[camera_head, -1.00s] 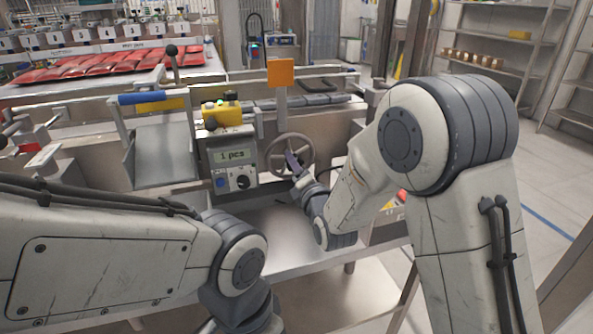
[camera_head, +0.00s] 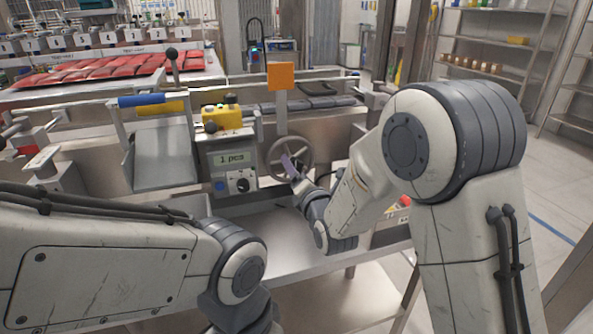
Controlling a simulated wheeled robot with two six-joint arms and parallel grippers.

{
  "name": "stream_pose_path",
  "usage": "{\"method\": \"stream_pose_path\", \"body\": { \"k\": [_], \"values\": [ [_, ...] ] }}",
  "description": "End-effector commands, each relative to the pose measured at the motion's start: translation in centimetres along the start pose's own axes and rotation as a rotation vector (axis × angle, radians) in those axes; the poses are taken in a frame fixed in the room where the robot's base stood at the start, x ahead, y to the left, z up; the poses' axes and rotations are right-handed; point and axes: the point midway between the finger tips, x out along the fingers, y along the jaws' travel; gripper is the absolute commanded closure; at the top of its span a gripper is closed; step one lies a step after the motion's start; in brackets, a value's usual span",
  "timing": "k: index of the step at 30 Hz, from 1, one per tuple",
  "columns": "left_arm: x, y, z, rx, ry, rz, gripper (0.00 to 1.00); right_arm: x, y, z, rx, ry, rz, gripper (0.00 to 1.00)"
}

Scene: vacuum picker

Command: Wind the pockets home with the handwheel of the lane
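The handwheel (camera_head: 309,152) is a grey spoked wheel on the front of the machine, below an orange plate (camera_head: 281,76). The control box (camera_head: 232,171) left of the wheel shows "1 pcs". The lane of dark pockets (camera_head: 310,103) runs behind the wheel. My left arm is at the lower left, and its gripper is out of the picture.
A grey chute (camera_head: 162,157) with a blue handle (camera_head: 141,99) stands left of the control box. A yellow box with buttons (camera_head: 221,117) sits above it. A metal tray (camera_head: 265,235) lies below. Red packs (camera_head: 95,67) lie at the back left.

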Motion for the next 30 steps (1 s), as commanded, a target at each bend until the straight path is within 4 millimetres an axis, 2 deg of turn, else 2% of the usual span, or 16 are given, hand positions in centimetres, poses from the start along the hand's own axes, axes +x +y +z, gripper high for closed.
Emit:
{"method": "stream_pose_path", "body": {
  "k": [9, 13, 17, 23, 25, 30],
  "values": [
    [0.0, 0.0, 0.0, 0.000, 0.000, 0.000, 0.00, 0.0, 0.1, 0.1, 0.003, -0.003, 0.002, 0.16],
    [-0.1, 0.0, 0.0, 0.000, 0.000, 0.000, 0.00, -0.8, 0.1, 0.1, 0.003, -0.004, 0.003, 0.16],
    [-0.2, 0.0, 0.0, 0.000, 0.000, 0.000, 0.00, -2.9, 0.1, 0.1, 0.003, -0.002, 0.001, 0.16],
    [-0.3, 0.0, 0.0, 0.000, 0.000, 0.000, 0.00, -7.8, 0.1, 0.1, 0.003, -0.001, 0.000, 0.16],
    [1.6, -0.1, 0.1, 0.000, 0.001, 0.000, 0.00, -8.0, -0.4, -0.3, 0.003, -0.007, 0.007, 0.16],
    [4.4, -0.3, 0.2, 0.000, -0.001, 0.000, 0.00, -8.4, -0.4, -0.3, 0.003, -0.008, 0.006, 0.16]
  ]
}}
